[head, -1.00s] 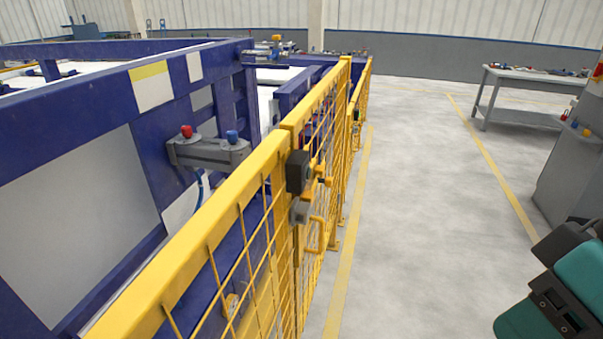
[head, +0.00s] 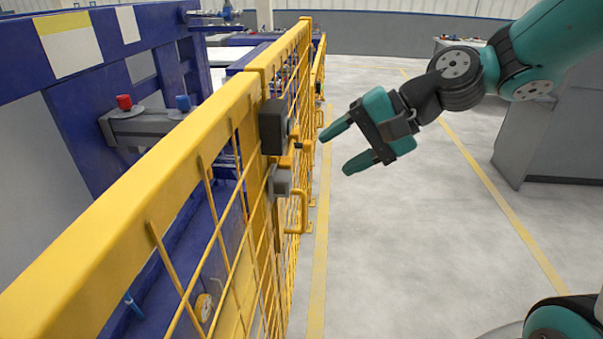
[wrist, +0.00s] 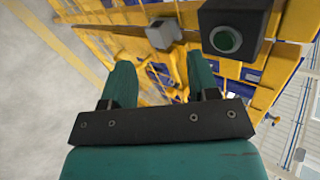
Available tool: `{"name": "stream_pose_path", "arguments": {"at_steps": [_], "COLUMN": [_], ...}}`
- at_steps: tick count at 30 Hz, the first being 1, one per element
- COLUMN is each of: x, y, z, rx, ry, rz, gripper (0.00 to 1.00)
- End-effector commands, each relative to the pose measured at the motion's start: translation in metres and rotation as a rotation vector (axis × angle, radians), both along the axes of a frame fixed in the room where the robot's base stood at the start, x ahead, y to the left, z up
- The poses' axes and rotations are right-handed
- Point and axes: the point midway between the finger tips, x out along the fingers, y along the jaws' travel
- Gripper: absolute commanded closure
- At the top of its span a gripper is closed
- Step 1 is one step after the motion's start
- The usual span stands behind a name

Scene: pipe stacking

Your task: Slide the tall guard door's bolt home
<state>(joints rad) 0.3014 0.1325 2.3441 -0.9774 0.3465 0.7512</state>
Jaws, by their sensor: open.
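The yellow mesh guard door (head: 283,90) stands along the fence in the head view. A black box (head: 273,127) and a grey block (head: 281,182) sit on its near post, with a yellow pull handle (head: 301,212) below. A small yellow fitting with a dark tip (head: 298,146), which looks like the bolt, juts out beside the black box; how far it is slid I cannot tell. My teal gripper (head: 335,154) is open and empty, just right of the fitting and apart from it. In the wrist view the black box (wrist: 232,28) shows a green round face, beyond my fingers (wrist: 162,75).
A blue frame (head: 90,80) with a red and a blue knob on a grey bracket (head: 150,127) stands behind the fence. A grey cabinet (head: 560,125) is at right. The floor (head: 400,230) between fence and cabinet is clear.

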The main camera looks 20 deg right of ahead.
Motion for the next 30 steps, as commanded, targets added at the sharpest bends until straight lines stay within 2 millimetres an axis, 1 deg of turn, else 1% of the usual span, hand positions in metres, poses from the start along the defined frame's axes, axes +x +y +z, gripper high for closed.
{"name": "stream_pose_path", "arguments": {"at_steps": [1,2,3,6,7,9,11,13,17,30], "x": [0.025,0.036,0.049,0.069,0.073,0.079,0.082,0.087,0.099,0.162], "y": [-0.027,-0.04,-0.058,-0.098,-0.107,-0.121,-0.126,-0.124,-0.107,-0.034], "z": [-0.033,-0.039,-0.045,-0.054,-0.055,-0.056,-0.056,-0.056,-0.06,-0.086], "rx": [0.116,0.186,0.273,0.458,0.498,0.57,0.602,0.615,0.613,0.609], "ry": [0.058,0.088,0.124,0.19,0.204,0.228,0.237,0.245,0.246,0.245], "rz": [-0.152,-0.228,-0.318,-0.487,-0.521,-0.575,-0.599,-0.605,-0.602,-0.599], "gripper": [0.45,0.45,0.45,0.45,0.45,0.45,0.45,0.45,0.45,0.45]}}
